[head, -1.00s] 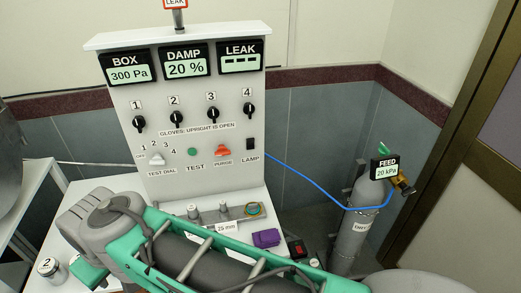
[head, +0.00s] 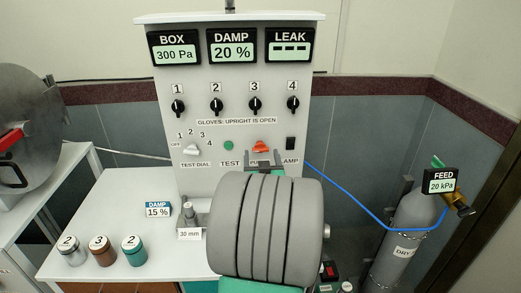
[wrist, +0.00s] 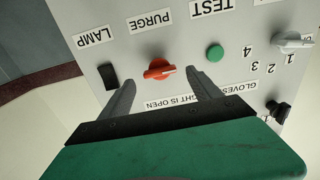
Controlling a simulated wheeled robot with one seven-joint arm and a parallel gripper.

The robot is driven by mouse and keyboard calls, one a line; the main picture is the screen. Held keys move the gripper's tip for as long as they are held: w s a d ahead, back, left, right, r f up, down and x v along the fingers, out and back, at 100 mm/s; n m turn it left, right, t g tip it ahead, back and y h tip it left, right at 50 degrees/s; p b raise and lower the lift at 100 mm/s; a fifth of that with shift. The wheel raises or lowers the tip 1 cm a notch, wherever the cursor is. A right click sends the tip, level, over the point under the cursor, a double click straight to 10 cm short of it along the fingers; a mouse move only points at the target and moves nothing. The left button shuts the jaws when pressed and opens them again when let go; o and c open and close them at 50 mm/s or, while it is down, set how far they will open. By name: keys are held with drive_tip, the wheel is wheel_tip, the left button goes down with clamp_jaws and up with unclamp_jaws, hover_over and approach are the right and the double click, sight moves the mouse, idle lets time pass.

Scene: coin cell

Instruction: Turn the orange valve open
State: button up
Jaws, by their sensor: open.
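The orange valve (head: 261,147) is a small handle on the grey panel above the PURGE label. In the wrist view the orange valve (wrist: 159,69) lies just beyond and between my fingertips, with its handle roughly level across the picture. My gripper (head: 264,160) is in front of the panel at the valve, seen from behind past my large ribbed grey wrist. In the wrist view my gripper (wrist: 160,78) is open, one finger on each side of the valve. I cannot tell whether either finger touches it.
The green TEST button (wrist: 215,52) and black LAMP switch (wrist: 107,75) sit close beside my fingers. The white test dial (head: 192,149) is further left. Four black glove knobs line the panel above. A blue hose (head: 345,198) runs right to a grey cylinder (head: 408,240).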

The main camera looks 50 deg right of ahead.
sight(261, 150)
drive_tip(key=p+x, duration=0.1)
drive_tip(key=x, duration=0.4)
drive_tip(key=shift+c, duration=0.2)
drive_tip(key=c, duration=1.3)
